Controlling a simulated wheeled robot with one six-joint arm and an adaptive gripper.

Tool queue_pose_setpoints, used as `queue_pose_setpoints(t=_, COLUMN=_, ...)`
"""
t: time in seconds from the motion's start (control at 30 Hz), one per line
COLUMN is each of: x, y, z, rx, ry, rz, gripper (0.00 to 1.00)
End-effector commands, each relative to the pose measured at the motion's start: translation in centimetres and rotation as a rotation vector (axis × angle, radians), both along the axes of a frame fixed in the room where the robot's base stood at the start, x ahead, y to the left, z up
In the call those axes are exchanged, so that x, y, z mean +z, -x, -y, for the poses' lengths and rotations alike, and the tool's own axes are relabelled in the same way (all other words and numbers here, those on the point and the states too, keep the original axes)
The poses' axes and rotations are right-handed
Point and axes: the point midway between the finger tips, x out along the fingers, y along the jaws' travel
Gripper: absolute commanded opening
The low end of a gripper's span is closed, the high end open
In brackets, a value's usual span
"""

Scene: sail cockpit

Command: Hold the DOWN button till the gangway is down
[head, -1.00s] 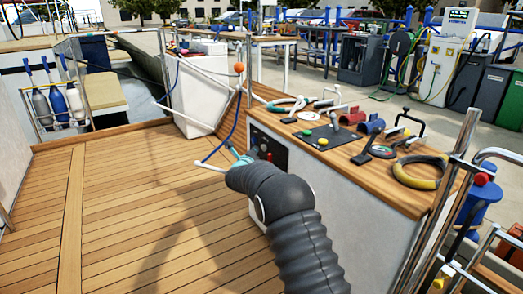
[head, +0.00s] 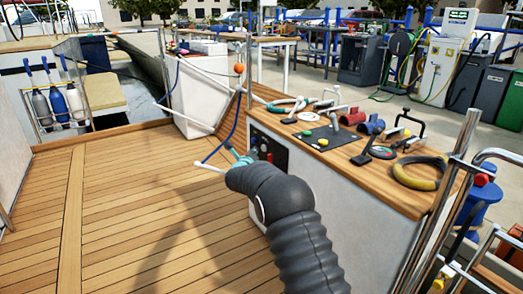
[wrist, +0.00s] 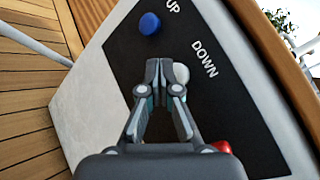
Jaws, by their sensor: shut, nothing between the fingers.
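The black control panel (wrist: 225,75) carries the words UP and DOWN in white. A blue button (wrist: 150,23) is beside UP. A pale button (wrist: 181,72) is beside DOWN, partly hidden by my gripper. My gripper (wrist: 158,72) is shut and empty, its tips at the left edge of the pale button in the wrist view; I cannot tell whether they touch it. In the head view the panel (head: 280,152) is on the end of the white console, with my arm partly in front. I cannot pick out the gangway for certain.
A red button (wrist: 221,146) is partly hidden below my gripper. The console's wooden top (head: 310,112) holds ropes, cleats and levers. A white tube (head: 209,167) and a blue rope (head: 228,135) are near the panel. The teak deck (head: 120,200) at left is clear.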

Motion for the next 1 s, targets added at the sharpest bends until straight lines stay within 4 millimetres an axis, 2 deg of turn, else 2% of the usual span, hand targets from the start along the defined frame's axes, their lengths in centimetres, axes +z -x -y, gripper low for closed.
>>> queue_pose_setpoints(t=1.0, x=0.01, y=-0.70, z=0.83, rx=0.000, ry=0.000, rz=0.000, gripper=0.00)
